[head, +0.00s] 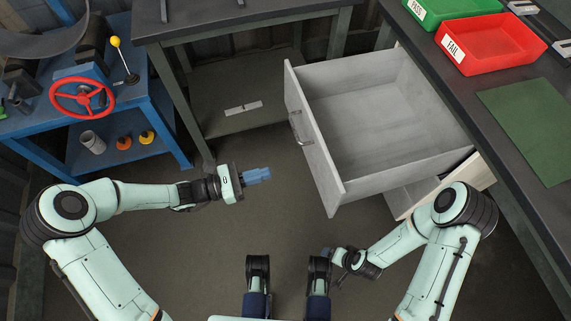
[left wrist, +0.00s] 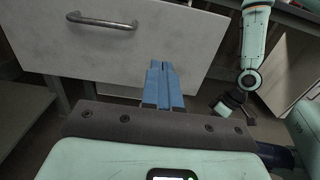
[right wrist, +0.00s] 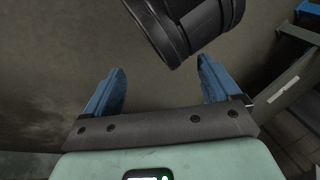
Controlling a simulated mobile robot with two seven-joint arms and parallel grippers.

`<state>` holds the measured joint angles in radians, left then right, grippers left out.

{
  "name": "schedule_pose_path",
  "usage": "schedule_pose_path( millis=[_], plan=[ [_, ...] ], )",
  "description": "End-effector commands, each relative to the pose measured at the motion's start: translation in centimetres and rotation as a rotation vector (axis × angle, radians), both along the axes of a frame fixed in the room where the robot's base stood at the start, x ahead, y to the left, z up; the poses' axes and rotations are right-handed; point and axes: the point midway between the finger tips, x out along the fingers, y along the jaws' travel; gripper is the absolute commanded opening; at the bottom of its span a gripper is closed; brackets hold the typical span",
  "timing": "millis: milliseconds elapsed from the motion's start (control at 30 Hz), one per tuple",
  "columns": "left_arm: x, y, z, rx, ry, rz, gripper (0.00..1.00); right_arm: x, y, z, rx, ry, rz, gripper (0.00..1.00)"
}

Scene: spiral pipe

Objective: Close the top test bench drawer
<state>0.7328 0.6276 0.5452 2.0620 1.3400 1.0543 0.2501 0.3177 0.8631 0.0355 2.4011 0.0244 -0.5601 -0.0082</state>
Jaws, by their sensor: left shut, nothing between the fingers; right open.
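The top test bench drawer (head: 318,160) is pulled far out from under the bench on the right, and its grey interior looks empty. Its handle (head: 294,128) is a metal bar on the front panel. The front panel (left wrist: 190,50) and handle (left wrist: 100,20) also show in the left wrist view. My left gripper (head: 262,175) is shut and empty, left of the drawer front and apart from it in the head view. My right gripper (right wrist: 160,85) is open and empty; in the head view it is low, below the drawer, and mostly hidden by its wrist.
A dark bench top (head: 480,75) carries a green tray (head: 455,8), a red tray (head: 487,42) and a green mat (head: 530,125). A lower pale panel (head: 445,187) juts out beneath the drawer. A blue shelf (head: 150,110) with a red handwheel (head: 82,98) stands left. The floor before the drawer is clear.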

Motion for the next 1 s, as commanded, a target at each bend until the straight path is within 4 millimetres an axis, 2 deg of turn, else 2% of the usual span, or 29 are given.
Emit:
schedule_pose_path(
  millis=[367,500,600,800,1000],
  plan=[
    [2.3,-7.1,-0.2,0.001,0.000,-0.009,0.00,2.7,-1.4,-2.0,-0.035,-0.070,-0.029,0.90],
    [3.2,-9.6,-0.2,0.002,0.001,-0.008,0.00,2.1,-1.8,-3.2,-0.039,-0.045,-0.033,0.90],
    [3.7,-11.0,-0.2,0.002,0.000,-0.008,0.00,0.9,-1.9,-4.2,-0.038,-0.006,-0.034,0.90],
    [4.3,-12.5,-0.1,0.004,0.001,-0.007,0.00,-0.3,-2.1,-5.1,-0.035,0.033,-0.036,0.90],
    [4.4,-12.7,0.0,0.005,0.001,-0.005,0.00,-0.4,-2.1,-5.2,-0.035,0.038,-0.036,0.90]
  ],
)
